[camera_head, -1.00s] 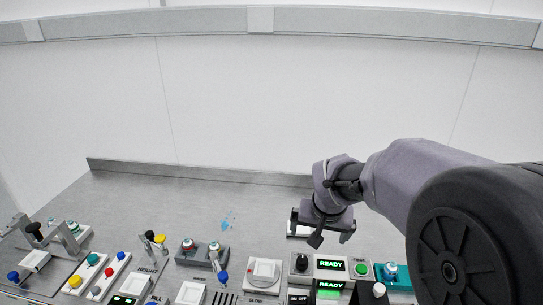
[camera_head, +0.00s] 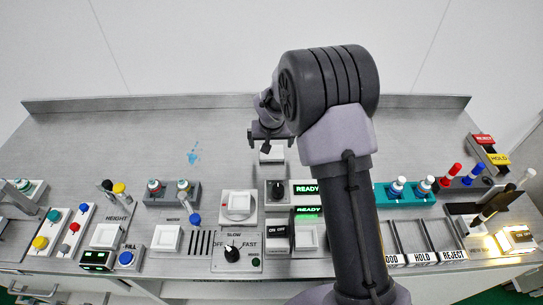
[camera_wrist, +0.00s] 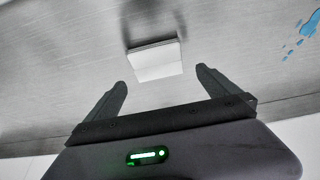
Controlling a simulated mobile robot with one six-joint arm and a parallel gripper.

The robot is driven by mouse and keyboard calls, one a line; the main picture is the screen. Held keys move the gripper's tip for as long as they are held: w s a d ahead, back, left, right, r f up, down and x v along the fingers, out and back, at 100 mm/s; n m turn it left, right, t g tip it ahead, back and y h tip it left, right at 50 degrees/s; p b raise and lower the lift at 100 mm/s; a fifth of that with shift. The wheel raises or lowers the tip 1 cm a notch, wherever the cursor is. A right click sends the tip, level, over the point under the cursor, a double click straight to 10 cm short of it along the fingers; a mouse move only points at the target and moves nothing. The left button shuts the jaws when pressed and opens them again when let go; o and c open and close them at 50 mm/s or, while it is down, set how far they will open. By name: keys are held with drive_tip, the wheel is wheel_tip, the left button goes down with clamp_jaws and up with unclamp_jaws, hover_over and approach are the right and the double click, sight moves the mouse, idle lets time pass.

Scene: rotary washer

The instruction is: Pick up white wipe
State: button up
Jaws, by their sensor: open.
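The white wipe (camera_head: 272,154) is a small pale square lying on the grey metal worktop (camera_head: 90,135), behind the control panels. In the wrist view the wipe (camera_wrist: 155,61) lies beyond my fingertips, roughly centred between them. My gripper (camera_head: 268,138) is above the worktop close to the wipe, and partly covers it in the head view. In the wrist view my gripper (camera_wrist: 161,78) has its two dark fingers spread wide, with nothing between them. The height gap between fingers and wipe is hard to judge.
A blue spill (camera_head: 193,152) marks the worktop left of the wipe. A square dial panel (camera_head: 238,205) and a READY display (camera_head: 307,188) stand in front of it. A teal rack (camera_head: 408,197) with vials is to the right. The back left worktop is clear.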

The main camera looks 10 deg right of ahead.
sight(272, 149)
drive_tip(key=x, duration=0.2)
drive_tip(key=b+x, duration=0.1)
drive_tip(key=x, duration=0.1)
drive_tip(key=shift+s, duration=0.35)
drive_tip(key=shift+w+f, duration=0.15)
drive_tip(key=shift+f, duration=0.1)
drive_tip(key=shift+r, duration=0.15)
drive_tip(key=shift+c, duration=0.7)
drive_tip(key=c, duration=1.2)
wheel_tip(272, 149, up, 10)
drive_tip(key=p, duration=0.3)
